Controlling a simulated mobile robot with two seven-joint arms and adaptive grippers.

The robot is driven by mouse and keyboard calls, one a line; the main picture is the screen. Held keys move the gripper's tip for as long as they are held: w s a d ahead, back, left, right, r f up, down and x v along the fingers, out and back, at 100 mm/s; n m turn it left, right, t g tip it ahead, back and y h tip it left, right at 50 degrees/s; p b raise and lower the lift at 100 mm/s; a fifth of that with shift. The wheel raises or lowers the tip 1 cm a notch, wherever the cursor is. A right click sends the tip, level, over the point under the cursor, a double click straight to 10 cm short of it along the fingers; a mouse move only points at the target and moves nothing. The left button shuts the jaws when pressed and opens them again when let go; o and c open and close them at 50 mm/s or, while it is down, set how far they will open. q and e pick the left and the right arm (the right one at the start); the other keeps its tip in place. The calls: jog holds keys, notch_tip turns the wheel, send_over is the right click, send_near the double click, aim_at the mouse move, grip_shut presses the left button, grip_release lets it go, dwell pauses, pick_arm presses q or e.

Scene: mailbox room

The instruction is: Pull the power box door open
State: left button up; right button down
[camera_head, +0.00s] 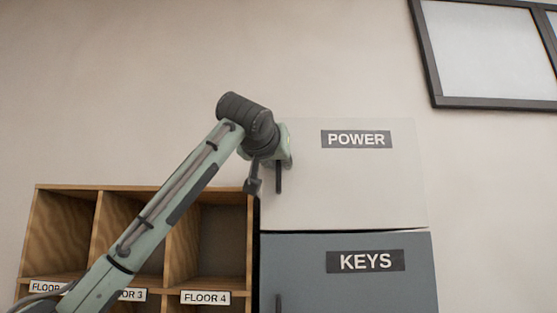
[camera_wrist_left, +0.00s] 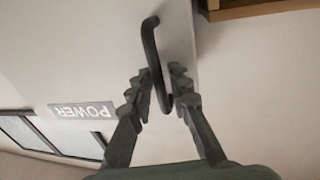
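The pale power box door (camera_head: 350,190) with its POWER label (camera_head: 356,139) is on the wall in the head view and looks closed. Its dark bar handle (camera_head: 278,180) is at the door's left side. My left gripper (camera_head: 284,150) is in front of the handle's upper part, and its fingers are mostly hidden there. In the left wrist view, my left gripper (camera_wrist_left: 162,78) has one finger on each side of the handle (camera_wrist_left: 152,45). The fingers are apart, with a gap visible beside the bar. My right gripper is not in view.
A blue-grey KEYS box (camera_head: 350,285) is directly below the power box. Wooden mail shelves (camera_head: 98,190) stand to the left, beneath my left arm. A dark-framed window (camera_head: 490,104) is at the upper right. The wall right of the power box is clear.

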pick_arm(q)
grip_shut()
dwell(0.6)
